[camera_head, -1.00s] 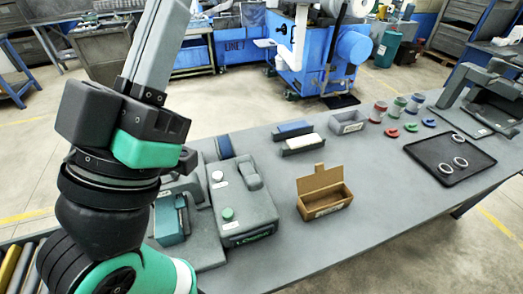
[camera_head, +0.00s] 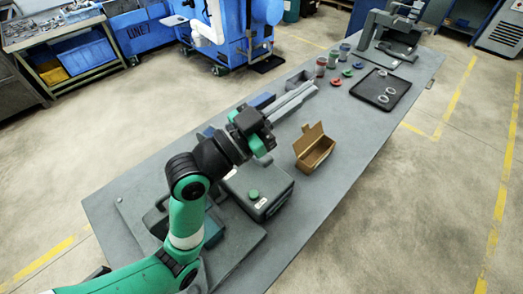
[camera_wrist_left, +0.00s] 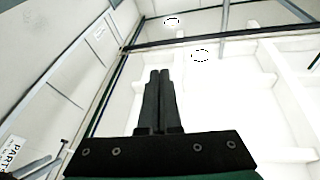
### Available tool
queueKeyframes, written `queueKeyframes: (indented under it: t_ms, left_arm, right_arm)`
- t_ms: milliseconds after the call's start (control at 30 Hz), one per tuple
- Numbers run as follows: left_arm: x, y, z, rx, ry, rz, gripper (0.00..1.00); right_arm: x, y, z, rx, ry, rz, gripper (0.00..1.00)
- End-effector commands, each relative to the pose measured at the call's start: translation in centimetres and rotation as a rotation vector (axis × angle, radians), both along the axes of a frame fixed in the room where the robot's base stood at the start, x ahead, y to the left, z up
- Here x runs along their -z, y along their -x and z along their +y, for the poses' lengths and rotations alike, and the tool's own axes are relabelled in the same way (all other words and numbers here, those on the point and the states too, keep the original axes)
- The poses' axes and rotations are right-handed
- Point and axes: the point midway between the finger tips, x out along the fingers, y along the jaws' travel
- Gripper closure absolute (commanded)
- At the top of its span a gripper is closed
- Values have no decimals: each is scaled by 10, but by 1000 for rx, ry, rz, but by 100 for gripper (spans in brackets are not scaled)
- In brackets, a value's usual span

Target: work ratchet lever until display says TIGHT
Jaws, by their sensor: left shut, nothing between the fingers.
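My left gripper (camera_head: 308,90) is shut and empty, held above the bench (camera_head: 330,185) and pointing to the upper right. In the left wrist view its two dark fingers (camera_wrist_left: 159,100) lie together, with only bright ceiling and walls beyond. Below the arm stands a grey box (camera_head: 277,193) with a green button (camera_head: 254,194) on top. Beside it a teal block (camera_head: 212,229) on a grey base (camera_head: 246,243) is partly hidden by my arm. I cannot make out a ratchet lever or readable display text. My right gripper is not in view.
An open brown carton (camera_head: 314,149) stands right of the grey box. Beyond are a black tray (camera_head: 381,91) with rings, several small coloured pots (camera_head: 333,59) and a grey machine (camera_head: 396,35). The bench's near right part is clear.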

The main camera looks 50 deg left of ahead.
Motion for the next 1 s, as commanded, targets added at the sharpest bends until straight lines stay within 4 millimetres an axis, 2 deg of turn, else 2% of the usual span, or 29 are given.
queueKeyframes:
  t_ms: [33,167,300,433,500,600,1000]
  left_arm:
    - [15,-3,14,-7,9,71,100]
    - [74,5,52,-24,63,248,100]
    - [139,42,95,-70,195,433,100]
    - [181,79,115,-115,318,538,100]
    - [194,93,119,-129,362,567,100]
    - [205,101,121,-139,392,583,100]
    - [208,98,121,-139,394,585,100]
  right_arm:
    - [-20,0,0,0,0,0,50]
    - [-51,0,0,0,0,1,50]
    - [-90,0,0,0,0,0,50]
    - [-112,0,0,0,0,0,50]
    - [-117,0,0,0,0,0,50]
    - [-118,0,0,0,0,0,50]
    - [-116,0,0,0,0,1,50]
